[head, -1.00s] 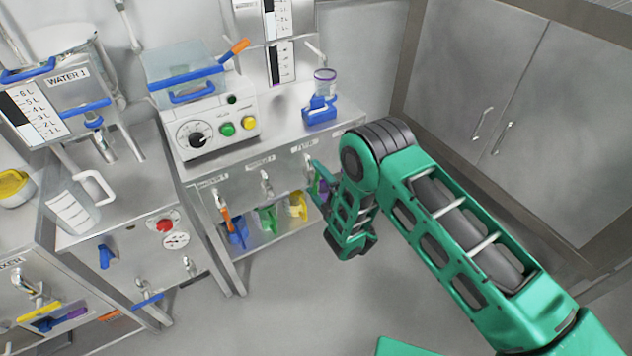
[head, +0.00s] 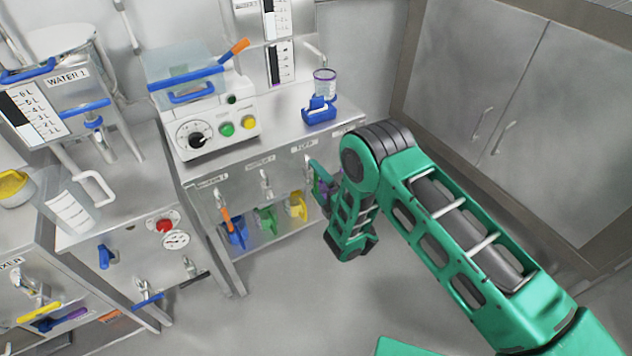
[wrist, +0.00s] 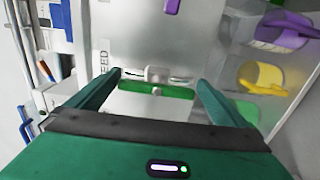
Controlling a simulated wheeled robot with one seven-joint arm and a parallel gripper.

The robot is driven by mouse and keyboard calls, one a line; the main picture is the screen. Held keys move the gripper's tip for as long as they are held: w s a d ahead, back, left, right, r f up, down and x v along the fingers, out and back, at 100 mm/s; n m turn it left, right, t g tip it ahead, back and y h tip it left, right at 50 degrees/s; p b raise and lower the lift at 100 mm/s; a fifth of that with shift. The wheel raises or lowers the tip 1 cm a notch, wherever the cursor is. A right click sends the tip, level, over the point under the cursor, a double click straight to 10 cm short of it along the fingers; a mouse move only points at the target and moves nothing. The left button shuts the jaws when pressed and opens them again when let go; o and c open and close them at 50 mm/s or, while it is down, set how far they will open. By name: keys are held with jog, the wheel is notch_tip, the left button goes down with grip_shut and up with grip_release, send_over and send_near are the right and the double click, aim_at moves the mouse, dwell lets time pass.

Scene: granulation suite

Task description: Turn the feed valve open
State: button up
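The feed valve has a green bar handle (wrist: 156,90) on a small metal fitting, beside a sideways label reading "FEED" in the wrist view. The bar lies crosswise in that picture, between the two fingers. My gripper (wrist: 158,78) is open, with one finger beyond each end of the bar. I see a gap at each end, but cannot tell how deep the bar sits between the fingers. In the head view my green arm reaches to the right end of the valve panel and hides most of the gripper and the feed valve's handle.
In the wrist view a purple handle (wrist: 172,6) and a purple container (wrist: 283,31) are near. Open floor lies in front.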

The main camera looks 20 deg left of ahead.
jog(key=v, duration=1)
jog(key=shift+s+d, duration=0.15)
jog(key=shift+d, duration=0.1)
dwell(0.6)
